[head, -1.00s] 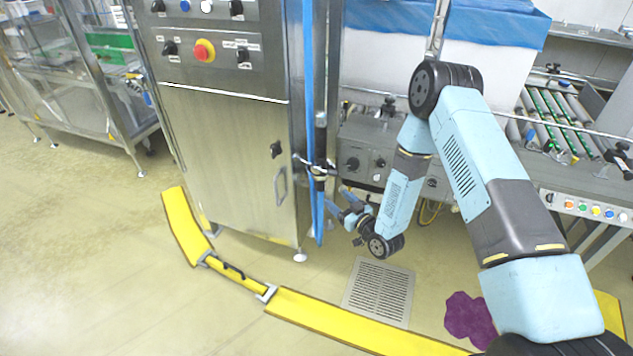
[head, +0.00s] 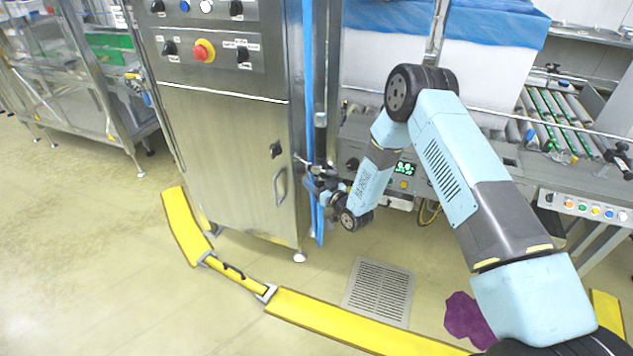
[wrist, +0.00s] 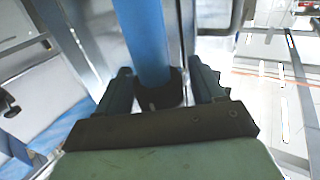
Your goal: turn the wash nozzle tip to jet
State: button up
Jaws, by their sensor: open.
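The blue wash hose (head: 308,80) hangs down the right corner of the steel cabinet in the head view. My gripper (head: 313,180) is at the hose, level with the dark fittings at the cabinet corner, and partly hides them. In the wrist view my gripper (wrist: 160,82) is open, with one dark finger on each side of the blue hose (wrist: 143,35). A dark round collar (wrist: 160,93), perhaps the nozzle tip, sits at the hose's lower end between the fingers. Gaps show at both sides. No setting mark on it can be read.
The steel cabinet (head: 225,150) with knobs and a red button stands left of the gripper. A machine with a small green display (head: 405,168) and a roller conveyor (head: 560,120) are to the right. A yellow floor barrier (head: 340,322) and a floor grate (head: 380,290) lie below.

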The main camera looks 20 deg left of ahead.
jog(key=c, duration=0.9)
jog(key=shift+a, duration=0.15)
jog(key=shift+c, duration=0.3)
